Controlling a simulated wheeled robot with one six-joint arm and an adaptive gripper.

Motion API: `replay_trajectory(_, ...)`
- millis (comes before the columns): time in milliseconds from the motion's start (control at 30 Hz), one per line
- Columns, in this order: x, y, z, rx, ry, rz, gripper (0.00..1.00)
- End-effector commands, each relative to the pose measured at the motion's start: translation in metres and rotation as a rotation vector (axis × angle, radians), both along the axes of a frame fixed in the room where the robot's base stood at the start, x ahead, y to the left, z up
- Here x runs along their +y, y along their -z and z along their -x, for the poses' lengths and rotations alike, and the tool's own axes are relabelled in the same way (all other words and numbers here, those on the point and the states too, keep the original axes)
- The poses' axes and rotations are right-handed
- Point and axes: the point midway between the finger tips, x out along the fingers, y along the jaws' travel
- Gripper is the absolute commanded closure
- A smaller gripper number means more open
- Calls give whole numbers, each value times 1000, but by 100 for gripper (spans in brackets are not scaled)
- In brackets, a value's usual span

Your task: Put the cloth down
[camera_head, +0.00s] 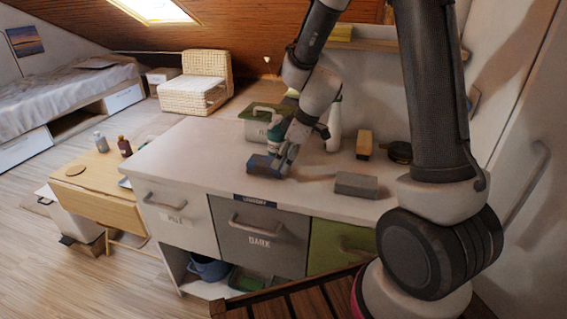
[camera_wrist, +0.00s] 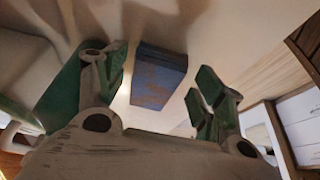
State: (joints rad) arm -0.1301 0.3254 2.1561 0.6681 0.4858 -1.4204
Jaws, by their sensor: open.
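A folded blue cloth (camera_head: 263,165) lies on the white counter top (camera_head: 220,150), left of the middle. My gripper (camera_head: 286,160) is low over the counter, right beside the cloth on its right. In the wrist view the cloth (camera_wrist: 158,80) shows as a blue block with brownish patches, between and beyond the two green fingers. The fingers are spread apart, and a gap shows on both sides of the cloth. I cannot tell whether a finger touches it.
A grey block (camera_head: 356,185) lies to the right on the counter. Behind stand a green-lidded box (camera_head: 257,125), a white bottle (camera_head: 334,128), a brown-yellow block (camera_head: 364,145) and a dark round thing (camera_head: 399,151). A wooden table (camera_head: 95,180) stands left.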

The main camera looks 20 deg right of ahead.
Motion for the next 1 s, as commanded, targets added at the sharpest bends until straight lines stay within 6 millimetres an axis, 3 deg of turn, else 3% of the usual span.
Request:
replay_trajectory(200,-17,-48,10,-5,1,1,31)
replay_trajectory(400,-28,-81,18,-3,2,0,31)
replay_trajectory(733,-35,-100,28,3,21,2,31)
replay_trajectory(867,-49,-128,56,13,127,4,31)
replay_trajectory(1000,-75,-166,113,33,340,12,31)
